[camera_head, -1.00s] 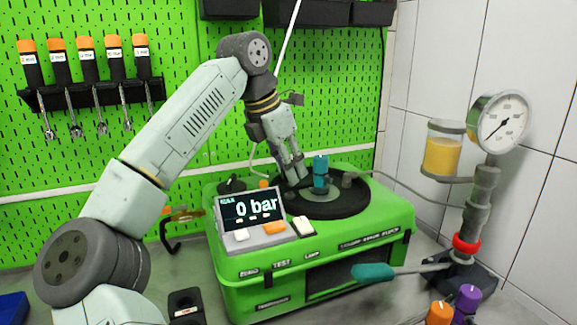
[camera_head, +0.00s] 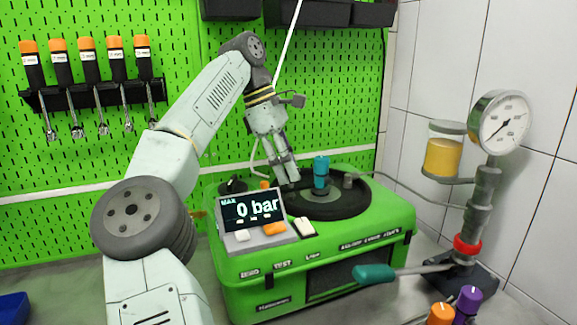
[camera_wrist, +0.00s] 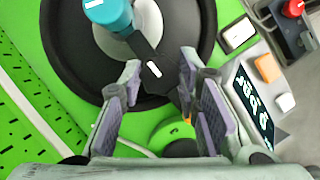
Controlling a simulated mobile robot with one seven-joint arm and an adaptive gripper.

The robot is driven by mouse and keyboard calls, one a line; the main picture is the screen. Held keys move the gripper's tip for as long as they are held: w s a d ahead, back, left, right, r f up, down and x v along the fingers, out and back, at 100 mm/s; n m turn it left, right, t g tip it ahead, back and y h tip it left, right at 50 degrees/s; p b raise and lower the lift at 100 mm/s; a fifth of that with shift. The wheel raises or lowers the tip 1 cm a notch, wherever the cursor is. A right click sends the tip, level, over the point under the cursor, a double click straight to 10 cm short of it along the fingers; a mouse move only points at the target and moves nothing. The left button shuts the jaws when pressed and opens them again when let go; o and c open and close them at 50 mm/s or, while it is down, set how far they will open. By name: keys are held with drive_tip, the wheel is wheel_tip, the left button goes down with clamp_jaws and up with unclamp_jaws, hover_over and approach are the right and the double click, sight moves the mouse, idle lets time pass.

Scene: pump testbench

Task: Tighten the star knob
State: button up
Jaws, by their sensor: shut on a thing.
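A black lobed piece with a white mark, seemingly the star knob (camera_wrist: 153,69), lies between my fingertips in the wrist view. My gripper (camera_head: 289,177) points down at the left part of the black round plate (camera_head: 350,207) on the green test case. In the wrist view my gripper (camera_wrist: 160,74) has a finger on each side of the knob, shut on it. The fingers hide part of its edges. A teal-capped post (camera_head: 320,172) stands upright beside it, apart from my fingers. It also shows in the wrist view (camera_wrist: 108,12).
The green case (camera_head: 300,262) carries a display (camera_head: 252,210) reading 0 bar, with orange and white buttons. A hand pump with gauge (camera_head: 499,122) stands right; its teal handle (camera_head: 374,274) reaches across the case front.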

drive_tip(key=shift+m, duration=0.8)
drive_tip(key=shift+g, duration=0.3)
drive_tip(key=o, duration=1.2)
drive_tip(key=shift+c, duration=0.2)
